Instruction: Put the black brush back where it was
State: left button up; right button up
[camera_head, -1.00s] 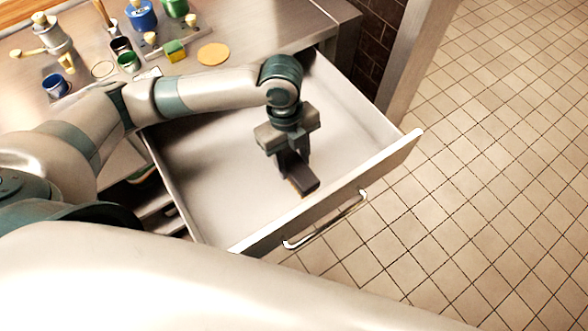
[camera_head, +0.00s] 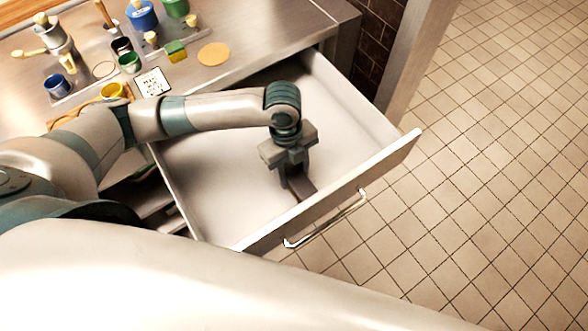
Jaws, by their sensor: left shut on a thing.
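My left gripper (camera_head: 292,182) points down inside the open drawer (camera_head: 222,212), near its front panel. It is shut on the black brush (camera_head: 304,190), a dark piece that shows just below and beside the fingers. The fingers hide much of the brush, and I cannot tell whether it touches the drawer floor. The rest of the drawer floor in view is bare. My right gripper is not in view.
The drawer's front panel with its handle (camera_head: 327,221) stands out over the tiled floor (camera_head: 490,190). On the metal counter (camera_head: 270,30) are several coloured cups, a green block (camera_head: 176,51), a round tan disc (camera_head: 213,54) and a printed card (camera_head: 152,83).

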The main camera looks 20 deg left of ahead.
aim_at(289, 167)
pick_arm(q)
jog(key=shift+f, duration=0.1)
jog(key=o, duration=1)
jog(key=shift+o, duration=0.2)
jog(key=shift+w+a+r, duration=0.1)
jog(key=shift+w+r, duration=0.05)
jog(key=shift+r, duration=0.65)
notch_tip(289, 167, up, 10)
jog(key=a+b, duration=0.1)
jog(key=shift+w+r+b, duration=0.25)
jog(key=shift+w+b, duration=0.1)
jog(key=shift+w, duration=0.05)
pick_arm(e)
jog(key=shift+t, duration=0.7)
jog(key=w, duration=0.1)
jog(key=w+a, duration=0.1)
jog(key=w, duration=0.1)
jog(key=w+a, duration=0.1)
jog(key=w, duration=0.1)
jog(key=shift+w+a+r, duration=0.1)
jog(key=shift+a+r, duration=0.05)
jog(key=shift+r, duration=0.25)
pick_arm(q)
jog(key=shift+a, duration=0.1)
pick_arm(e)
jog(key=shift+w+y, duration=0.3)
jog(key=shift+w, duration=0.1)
